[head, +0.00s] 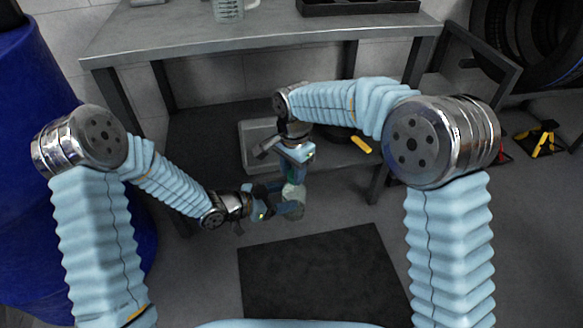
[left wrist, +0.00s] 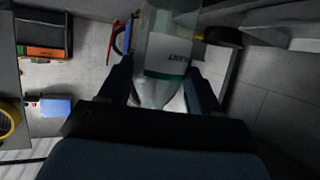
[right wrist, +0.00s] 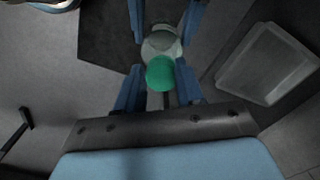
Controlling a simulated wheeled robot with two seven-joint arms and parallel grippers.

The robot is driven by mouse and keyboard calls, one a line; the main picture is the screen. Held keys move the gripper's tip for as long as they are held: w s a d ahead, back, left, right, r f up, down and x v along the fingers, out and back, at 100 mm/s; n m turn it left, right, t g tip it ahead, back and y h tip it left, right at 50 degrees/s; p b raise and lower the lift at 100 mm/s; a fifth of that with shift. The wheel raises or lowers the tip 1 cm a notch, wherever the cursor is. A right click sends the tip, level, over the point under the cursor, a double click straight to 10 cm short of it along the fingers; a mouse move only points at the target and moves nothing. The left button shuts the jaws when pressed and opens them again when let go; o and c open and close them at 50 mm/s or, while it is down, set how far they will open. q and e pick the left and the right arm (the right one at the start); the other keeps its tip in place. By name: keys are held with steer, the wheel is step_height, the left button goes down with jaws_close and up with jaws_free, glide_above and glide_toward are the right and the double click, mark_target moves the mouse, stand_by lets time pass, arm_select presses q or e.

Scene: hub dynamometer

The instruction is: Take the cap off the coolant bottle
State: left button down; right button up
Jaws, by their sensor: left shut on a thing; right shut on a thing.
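The coolant bottle (head: 294,192) is pale and translucent, held in the air in front of the bench. In the left wrist view the bottle (left wrist: 168,52) shows a white label with dark lettering, between the fingers of my left gripper (left wrist: 158,88), which is shut on it. The green cap (right wrist: 160,73) is between the fingers of my right gripper (right wrist: 159,90), which is shut on it from above. The cap is in line with the bottle's top; I cannot tell whether they are apart. My left gripper (head: 272,201) comes from the side; my right gripper (head: 297,168) points down.
A grey metal workbench (head: 250,32) stands behind, with a clear measuring jug (head: 228,10) and a black tray (head: 357,7) on it. A grey bin (head: 255,150) lies below. A large blue drum (head: 45,130) stands at left. A dark mat (head: 320,275) covers the floor in front.

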steer(key=n, duration=0.6)
steer(key=shift+s+d, duration=0.3)
steer(key=n, duration=0.6)
steer(key=shift+w+d+n, duration=0.15)
steer(key=shift+d+n, duration=0.1)
steer(key=shift+n, duration=0.15)
steer(key=n, duration=0.6)
steer(key=shift+w+d, duration=0.2)
steer(key=shift+w, duration=0.1)
jaws_close()
steer(key=n, duration=0.6)
steer(key=shift+w, duration=0.25)
steer(key=n, duration=0.6)
steer(key=shift+w+a, duration=0.1)
steer(key=shift+w, duration=0.2)
jaws_free()
steer(key=n, duration=0.5)
steer(key=shift+w+a, duration=0.15)
steer(key=shift+a, duration=0.05)
steer(key=n, duration=0.2)
steer(key=shift+a+n, duration=0.2)
steer(key=shift+n, duration=0.2)
jaws_close()
steer(key=shift+r, duration=0.2)
